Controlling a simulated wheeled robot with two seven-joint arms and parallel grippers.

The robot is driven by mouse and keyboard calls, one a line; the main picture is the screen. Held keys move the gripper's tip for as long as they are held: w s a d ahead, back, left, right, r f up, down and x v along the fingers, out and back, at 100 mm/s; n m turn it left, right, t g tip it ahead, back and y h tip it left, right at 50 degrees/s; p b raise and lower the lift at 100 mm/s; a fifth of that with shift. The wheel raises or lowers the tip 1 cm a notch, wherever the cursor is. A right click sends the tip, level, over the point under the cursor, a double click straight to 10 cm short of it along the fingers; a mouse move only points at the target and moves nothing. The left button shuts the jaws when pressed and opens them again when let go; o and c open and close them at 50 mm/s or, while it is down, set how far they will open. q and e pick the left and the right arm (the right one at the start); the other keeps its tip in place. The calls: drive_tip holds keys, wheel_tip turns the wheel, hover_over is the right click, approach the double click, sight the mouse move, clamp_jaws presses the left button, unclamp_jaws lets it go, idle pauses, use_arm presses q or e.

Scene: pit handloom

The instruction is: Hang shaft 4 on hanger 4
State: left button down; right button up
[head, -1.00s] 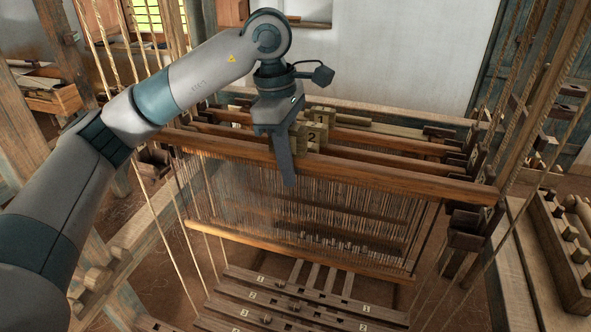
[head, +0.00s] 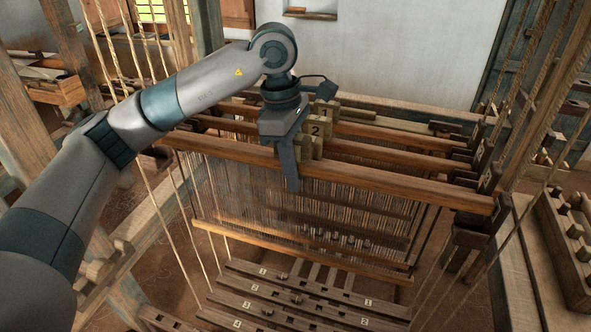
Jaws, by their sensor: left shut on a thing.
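My left gripper (head: 288,160) is shut on the top bar of the frontmost shaft (head: 400,182), near its middle. I take this as shaft 4 from its place in the row; the gripper hides its number tag. Its heddles and lower bar (head: 300,250) hang below, and the shaft slopes down to the right in the picture. Its right end is close to the dark hanger blocks (head: 490,178); I cannot tell whether it touches them or which is hanger 4. The left hanger side is unclear. My right gripper is not in view.
Behind it are other shafts with wooden tags, shaft 1 (head: 326,113) and shaft 2 (head: 317,129). Numbered treadles (head: 300,293) lie below. Ropes (head: 535,75) hang at the right and left. A wooden rack (head: 565,250) stands at the far right.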

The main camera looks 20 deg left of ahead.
use_arm(q)
drive_tip(key=shift+f, duration=0.15)
drive_tip(key=shift+f, duration=0.3)
drive_tip(key=shift+f+b, duration=0.85)
drive_tip(key=shift+f, duration=1.45)
drive_tip(key=c, duration=1.4)
unclamp_jaws()
drive_tip(key=shift+c, duration=0.2)
